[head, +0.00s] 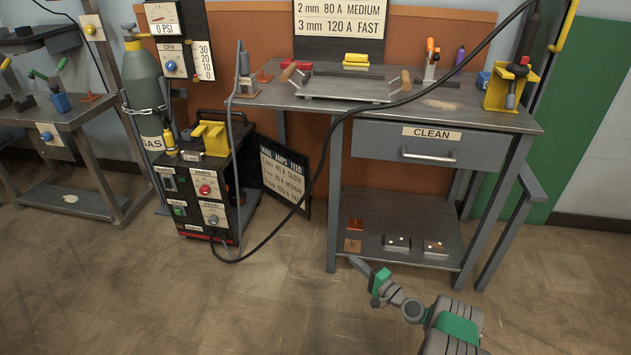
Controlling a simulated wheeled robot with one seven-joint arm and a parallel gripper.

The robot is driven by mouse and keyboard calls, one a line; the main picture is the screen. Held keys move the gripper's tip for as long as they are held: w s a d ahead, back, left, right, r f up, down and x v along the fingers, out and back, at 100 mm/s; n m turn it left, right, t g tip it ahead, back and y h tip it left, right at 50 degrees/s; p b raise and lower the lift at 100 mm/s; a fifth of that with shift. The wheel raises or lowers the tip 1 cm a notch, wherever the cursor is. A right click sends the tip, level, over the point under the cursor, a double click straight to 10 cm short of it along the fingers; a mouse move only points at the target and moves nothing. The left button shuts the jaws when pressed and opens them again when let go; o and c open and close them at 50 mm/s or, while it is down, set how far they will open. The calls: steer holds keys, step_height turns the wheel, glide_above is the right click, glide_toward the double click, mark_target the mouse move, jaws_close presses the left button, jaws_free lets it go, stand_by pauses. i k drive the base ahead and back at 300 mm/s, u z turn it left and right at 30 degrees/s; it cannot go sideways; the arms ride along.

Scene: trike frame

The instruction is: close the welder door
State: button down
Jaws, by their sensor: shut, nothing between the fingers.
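The welder (207,195) is a dark box with knobs and labels on its front, standing on the floor left of the bench. A dark panel with a settings chart (284,178) stands out to the right of the welder, at an angle to its side. It looks like the welder door, swung open; its hinge edge is hard to make out. A black hose passes in front of the panel. My gripper (359,265) is at the lower middle, in front of the bench. Its fingers are shut and empty, and it is apart from the panel.
A workbench with a drawer marked CLEAN (431,146) and a low shelf (390,222) stands at centre right. A black hose (320,165) runs from the bench area down to the welder. A gas cylinder (147,95) stands behind the welder. The floor in front is clear.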

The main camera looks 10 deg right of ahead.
mark_target(286, 174)
steer(key=i, duration=1.2)
